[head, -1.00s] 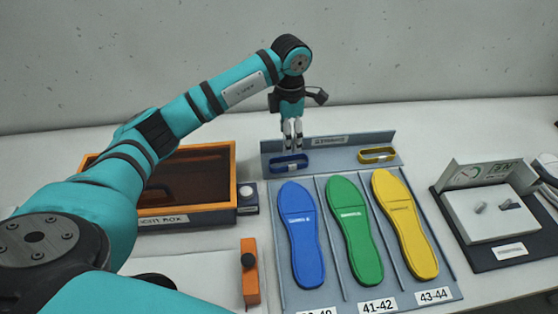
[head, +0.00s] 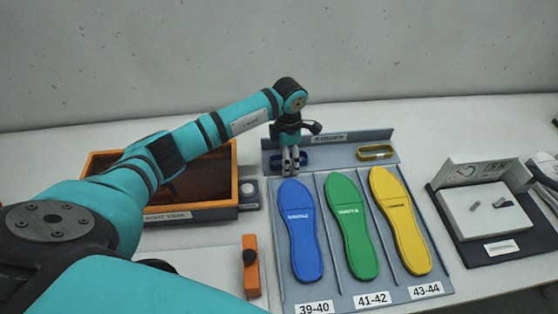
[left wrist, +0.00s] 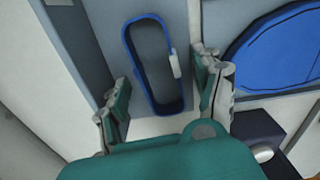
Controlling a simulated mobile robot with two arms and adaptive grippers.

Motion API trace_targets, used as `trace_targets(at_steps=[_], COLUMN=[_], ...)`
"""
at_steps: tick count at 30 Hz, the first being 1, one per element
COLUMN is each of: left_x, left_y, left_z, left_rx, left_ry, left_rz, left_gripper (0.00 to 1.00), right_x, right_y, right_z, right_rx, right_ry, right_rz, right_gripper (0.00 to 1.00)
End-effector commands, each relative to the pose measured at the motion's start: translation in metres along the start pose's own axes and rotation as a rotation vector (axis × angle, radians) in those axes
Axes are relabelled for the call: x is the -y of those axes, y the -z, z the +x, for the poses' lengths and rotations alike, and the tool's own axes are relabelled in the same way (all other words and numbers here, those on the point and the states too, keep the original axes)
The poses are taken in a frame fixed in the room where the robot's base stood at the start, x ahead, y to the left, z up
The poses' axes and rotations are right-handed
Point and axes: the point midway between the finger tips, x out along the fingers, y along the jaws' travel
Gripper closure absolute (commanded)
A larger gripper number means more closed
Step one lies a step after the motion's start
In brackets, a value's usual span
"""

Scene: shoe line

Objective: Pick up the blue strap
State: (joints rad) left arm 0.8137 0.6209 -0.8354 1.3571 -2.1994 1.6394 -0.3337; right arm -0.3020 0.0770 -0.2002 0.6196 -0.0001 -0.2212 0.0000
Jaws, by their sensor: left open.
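The blue strap (head: 275,161), an oblong loop, lies on the back strip of the grey-blue board (head: 328,147), above the blue insole. My left gripper (head: 291,170) points down over the strap and partly hides it in the head view. In the left wrist view, the blue strap (left wrist: 168,107) lies between the two spread fingers of the left gripper (left wrist: 160,70), with a small pale tag on its right side. The fingers are open and hold nothing. Whether they touch the strap is unclear. My right gripper is not in view.
A yellow strap (head: 376,152) lies to the right on the same strip. Blue (head: 300,231), green (head: 350,228) and yellow (head: 400,222) insoles lie in front. An orange-rimmed box (head: 236,170) stands left, a scale (head: 487,212) right.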

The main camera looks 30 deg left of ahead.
Motion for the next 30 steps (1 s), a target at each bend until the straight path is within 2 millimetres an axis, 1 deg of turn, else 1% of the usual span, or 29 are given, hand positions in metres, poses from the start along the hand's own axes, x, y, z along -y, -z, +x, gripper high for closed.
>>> trace_targets(at_steps=[1,12,14,23,26,30], left_x=[0.0,0.0,0.0,-0.001,-0.001,-0.001], left_y=[0.0,0.0,0.0,0.0,0.0,-0.001], left_z=[0.0,-0.001,-0.001,-0.003,-0.008,-0.022], left_rx=[0.0,0.0,0.0,0.001,0.002,0.004], left_ry=[0.0,0.0,0.0,-0.001,-0.002,-0.004], left_rz=[0.0,0.0,0.0,0.0,0.001,0.001], left_gripper=[0.37,0.85,0.92,0.92,0.92,0.92], right_x=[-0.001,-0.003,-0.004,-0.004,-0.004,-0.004], right_y=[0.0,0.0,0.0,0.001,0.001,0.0], right_z=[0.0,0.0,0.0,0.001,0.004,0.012], right_rx=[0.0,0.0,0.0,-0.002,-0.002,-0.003], right_ry=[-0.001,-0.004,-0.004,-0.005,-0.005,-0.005], right_rz=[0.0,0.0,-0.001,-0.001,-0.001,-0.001], right_gripper=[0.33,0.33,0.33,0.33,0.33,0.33])
